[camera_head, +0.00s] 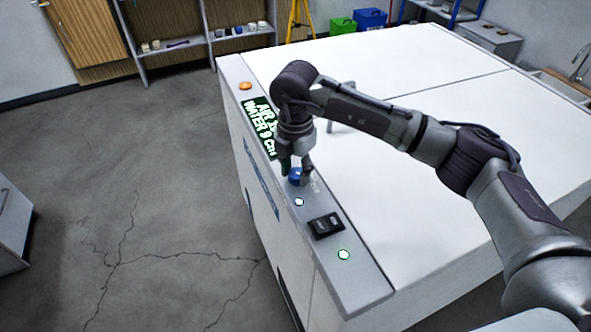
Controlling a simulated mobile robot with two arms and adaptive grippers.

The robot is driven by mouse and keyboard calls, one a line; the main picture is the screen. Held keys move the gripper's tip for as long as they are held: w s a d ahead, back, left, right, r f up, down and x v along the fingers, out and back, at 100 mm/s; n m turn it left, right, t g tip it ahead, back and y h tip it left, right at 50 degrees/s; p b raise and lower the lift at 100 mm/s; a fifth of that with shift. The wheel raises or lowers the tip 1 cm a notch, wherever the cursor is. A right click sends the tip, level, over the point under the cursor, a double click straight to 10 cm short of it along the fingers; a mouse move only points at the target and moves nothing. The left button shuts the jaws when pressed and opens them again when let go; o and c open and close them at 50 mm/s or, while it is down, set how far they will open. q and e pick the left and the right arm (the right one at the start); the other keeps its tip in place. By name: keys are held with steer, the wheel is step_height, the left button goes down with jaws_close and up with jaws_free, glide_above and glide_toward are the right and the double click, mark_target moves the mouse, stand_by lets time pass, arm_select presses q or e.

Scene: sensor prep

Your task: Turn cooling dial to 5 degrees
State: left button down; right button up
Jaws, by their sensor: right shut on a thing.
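The blue cooling dial (294,178) sits on the grey control strip along the left edge of a large white machine. My right gripper (297,172) points down over it, its fingers around the dial and shut on it. Part of the dial and its scale marks are hidden by the fingers. A display (262,125) with green-white text reads "AIR" and "WATER 9", partly covered by my right arm. The dial's exact setting is too small to read. My left gripper is not in view.
On the strip are an orange button (245,86), a small lit button (298,202), a black rocker switch (325,225) and a green light (344,254). The white machine top (400,65) is mostly clear. Green (343,26) and blue (371,18) bins stand behind it.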

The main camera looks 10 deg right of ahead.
mark_target(295, 174)
steer(key=shift+r, duration=0.1)
steer(key=o, duration=1.1)
steer(key=shift+o, duration=0.2)
step_height(295, 174, up, 12)
